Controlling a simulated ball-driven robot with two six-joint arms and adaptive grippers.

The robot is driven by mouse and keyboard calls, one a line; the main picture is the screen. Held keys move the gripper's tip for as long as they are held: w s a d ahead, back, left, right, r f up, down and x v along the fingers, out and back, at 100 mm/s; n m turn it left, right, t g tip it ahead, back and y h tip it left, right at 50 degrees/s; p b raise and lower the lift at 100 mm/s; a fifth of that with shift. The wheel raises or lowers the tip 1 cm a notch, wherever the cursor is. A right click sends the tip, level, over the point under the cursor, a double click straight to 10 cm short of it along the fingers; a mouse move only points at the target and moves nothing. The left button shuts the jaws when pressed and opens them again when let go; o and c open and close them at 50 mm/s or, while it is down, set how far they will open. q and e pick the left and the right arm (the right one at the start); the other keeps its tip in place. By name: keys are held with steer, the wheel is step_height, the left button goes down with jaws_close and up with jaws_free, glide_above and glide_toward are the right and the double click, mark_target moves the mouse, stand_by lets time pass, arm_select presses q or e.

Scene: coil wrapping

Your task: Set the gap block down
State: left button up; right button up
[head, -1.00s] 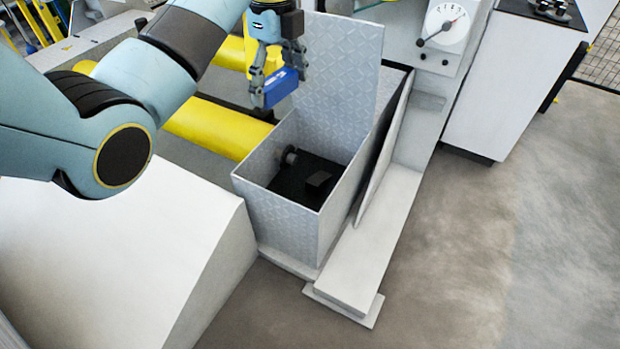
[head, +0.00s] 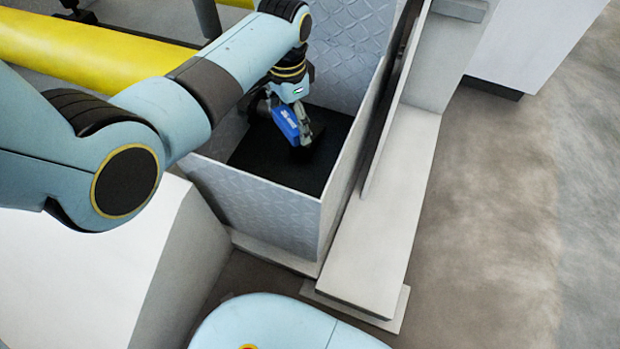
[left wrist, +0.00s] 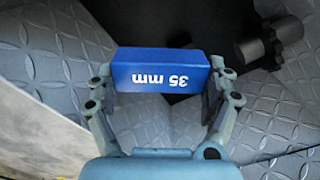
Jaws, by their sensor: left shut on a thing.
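The gap block is a blue block (head: 285,122) with white "35 mm" lettering. The lettering reads upside down in the left wrist view (left wrist: 160,77). My left gripper (head: 292,124) is shut on the block, with one finger at each end of it (left wrist: 163,85). The gripper and block are inside the open metal box (head: 262,202), over its black floor (head: 280,164). I cannot tell whether the block touches the floor. My right gripper is not in view.
The box has patterned grey walls and a raised panel (head: 345,45) behind my gripper. A dark round knob-like part (left wrist: 250,50) shows near the block. A pale ledge (head: 375,250) runs along the box's right side. A yellow roller (head: 90,50) lies at the upper left.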

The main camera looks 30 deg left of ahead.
arm_select(q)
step_height(320, 180, down, 11)
steer(key=s+d+n+b, duration=0.2)
steer(key=n+b, duration=0.1)
steer(key=b, duration=0.6)
glide_above(299, 186)
step_height(299, 186, down, 7)
steer(key=shift+r, duration=0.1)
steer(key=shift+s+f+b, duration=0.1)
steer(key=shift+f+b, duration=0.2)
steer(key=shift+f, duration=0.7)
steer(key=shift+r, duration=0.15)
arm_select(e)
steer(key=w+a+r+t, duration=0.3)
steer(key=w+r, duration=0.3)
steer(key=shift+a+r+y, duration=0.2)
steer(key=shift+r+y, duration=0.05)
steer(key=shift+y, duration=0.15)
arm_select(q)
steer(key=o, duration=1)
steer(key=shift+o, duration=0.2)
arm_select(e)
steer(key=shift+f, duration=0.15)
